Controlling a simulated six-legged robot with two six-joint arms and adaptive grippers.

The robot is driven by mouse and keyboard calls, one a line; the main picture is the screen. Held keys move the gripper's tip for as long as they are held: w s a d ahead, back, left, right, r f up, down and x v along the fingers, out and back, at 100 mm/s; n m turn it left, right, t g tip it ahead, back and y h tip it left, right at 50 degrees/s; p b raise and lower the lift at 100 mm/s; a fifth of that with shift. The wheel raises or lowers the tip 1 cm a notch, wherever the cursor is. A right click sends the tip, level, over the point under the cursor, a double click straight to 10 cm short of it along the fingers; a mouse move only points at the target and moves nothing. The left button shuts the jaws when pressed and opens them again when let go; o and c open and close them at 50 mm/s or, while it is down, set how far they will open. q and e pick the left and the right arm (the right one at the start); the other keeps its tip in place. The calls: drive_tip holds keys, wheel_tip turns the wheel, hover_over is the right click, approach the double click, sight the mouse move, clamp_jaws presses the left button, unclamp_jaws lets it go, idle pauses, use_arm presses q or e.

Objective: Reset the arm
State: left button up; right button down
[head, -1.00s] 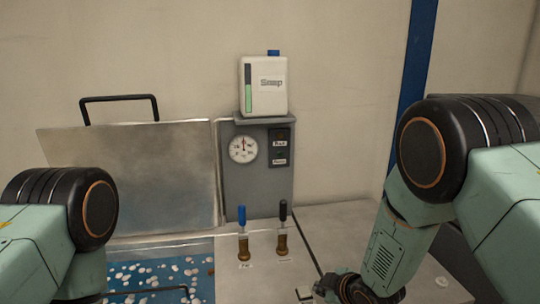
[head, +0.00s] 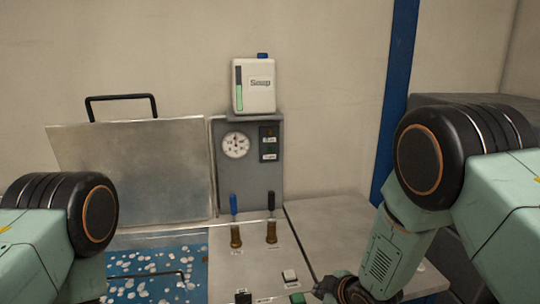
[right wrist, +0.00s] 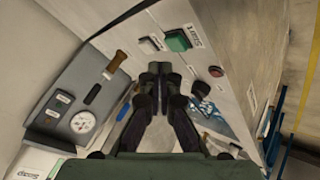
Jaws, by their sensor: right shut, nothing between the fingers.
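My right arm comes in from the right in the head view, bent downward. Its gripper (head: 325,289) is low in the picture, above the right part of the bench and partly cut off by the bottom edge. In the right wrist view its two dark fingers (right wrist: 159,69) are together with nothing between them. My left arm shows at the left edge of the head view, but its gripper is out of the picture.
A grey panel with a round gauge (head: 236,145) bears a white box (head: 254,86). A blue-handled lever (head: 234,205) and a black-handled lever (head: 271,204) stand before it. A green button (head: 297,298) is close to my right gripper. A raised metal lid (head: 135,175) stands left.

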drive_tip(key=s+d+f+m+g+h+b, duration=0.1)
drive_tip(key=s+d+f+m+g+b, duration=0.1)
drive_tip(key=s+f+b, duration=0.4)
drive_tip(key=s+d+f+m+g+h+b, duration=0.1)
drive_tip(key=s+d+f+m+g+b, duration=0.2)
drive_tip(key=s+f, duration=1)
drive_tip(key=s+d+f+m+g+h+b, duration=0.1)
drive_tip(key=s+d+f+m+g+b, duration=0.2)
drive_tip(key=s, duration=1.8)
wheel_tip(320, 180, down, 8)
drive_tip(key=d+m+b, duration=0.2)
drive_tip(key=m+b, duration=0.3)
drive_tip(key=b, duration=0.2)
drive_tip(key=shift+s+r+m+h, duration=0.15)
drive_tip(key=shift+s+m+h, duration=0.15)
drive_tip(key=shift+m, duration=0.1)
